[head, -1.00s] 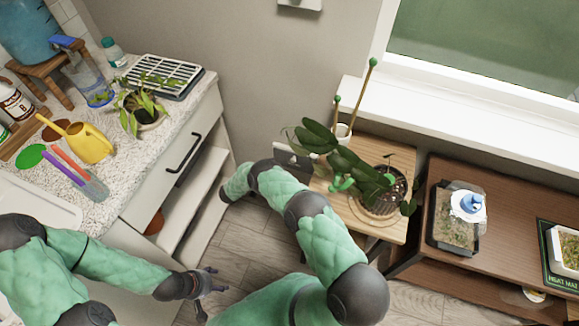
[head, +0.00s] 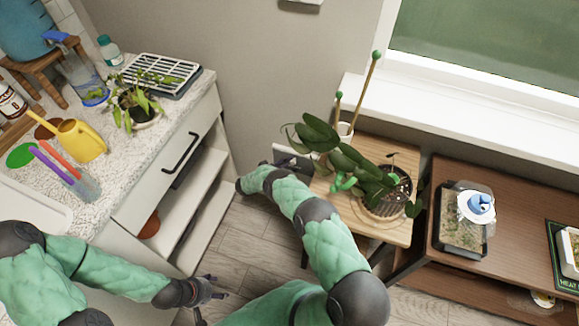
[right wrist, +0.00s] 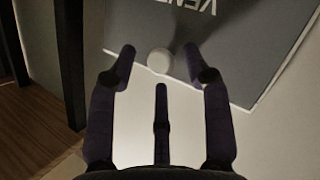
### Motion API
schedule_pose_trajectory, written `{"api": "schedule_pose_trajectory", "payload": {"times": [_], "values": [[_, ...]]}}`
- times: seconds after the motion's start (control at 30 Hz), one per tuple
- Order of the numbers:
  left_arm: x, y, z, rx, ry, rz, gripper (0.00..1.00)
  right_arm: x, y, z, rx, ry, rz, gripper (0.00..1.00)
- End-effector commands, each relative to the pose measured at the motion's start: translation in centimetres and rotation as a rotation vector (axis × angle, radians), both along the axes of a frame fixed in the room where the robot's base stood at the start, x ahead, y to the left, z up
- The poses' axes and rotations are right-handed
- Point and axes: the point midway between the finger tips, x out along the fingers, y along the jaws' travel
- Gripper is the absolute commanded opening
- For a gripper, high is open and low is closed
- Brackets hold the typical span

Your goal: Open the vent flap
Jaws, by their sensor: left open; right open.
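The vent flap (right wrist: 215,45) is a grey panel with upside-down white lettering, partly cut off, and a round whitish knob (right wrist: 160,60) near its lower edge. In the head view, a grey panel (head: 292,160) low on the wall, partly behind my right arm, appears to be this flap. My right gripper (right wrist: 160,57) is open, its fingertips on either side of the knob in the picture; contact cannot be told. Its fingers are hidden in the head view. My left gripper (head: 214,288) is open and empty above the floor beside the cabinet.
A wooden side table (head: 398,232) with a potted orchid (head: 385,200) stands right of my right arm. A brown shelf unit (head: 430,235) is further right. A white cabinet (head: 160,180) with a cluttered top stands left. Some floor (head: 240,245) is clear between them.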

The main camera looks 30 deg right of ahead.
Motion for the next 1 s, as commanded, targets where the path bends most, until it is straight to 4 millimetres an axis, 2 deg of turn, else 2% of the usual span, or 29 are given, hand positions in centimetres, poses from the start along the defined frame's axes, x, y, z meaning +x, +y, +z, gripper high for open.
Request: {"api": "schedule_pose_trajectory", "payload": {"times": [0.13,0.43,0.47,0.6,0.63,0.87,1.0], "values": [[0.0,0.0,-0.3,0.000,0.000,0.000,0.63,0.2,-0.9,-0.3,0.000,-0.001,0.000,0.50],[0.0,0.0,-0.3,0.000,0.000,0.000,0.63,0.2,-1.1,-0.2,0.000,-0.001,0.000,0.50],[0.0,0.0,-0.3,0.000,0.000,0.000,0.63,0.2,-1.1,-0.2,0.000,-0.001,0.000,0.44],[0.0,0.0,-0.3,0.000,0.000,0.000,0.63,0.2,-1.1,-0.2,0.000,-0.001,0.000,0.05],[0.0,0.0,-0.3,0.000,0.000,0.000,0.63,0.2,-1.1,-0.3,0.000,-0.001,0.000,0.00],[0.0,0.0,-0.2,0.000,0.000,0.000,0.63,0.0,-1.0,-0.3,0.000,0.001,0.000,0.00],[0.0,0.0,0.4,0.000,0.000,0.000,0.63,-1.0,-0.8,-0.3,0.002,0.004,-0.001,0.00]]}}
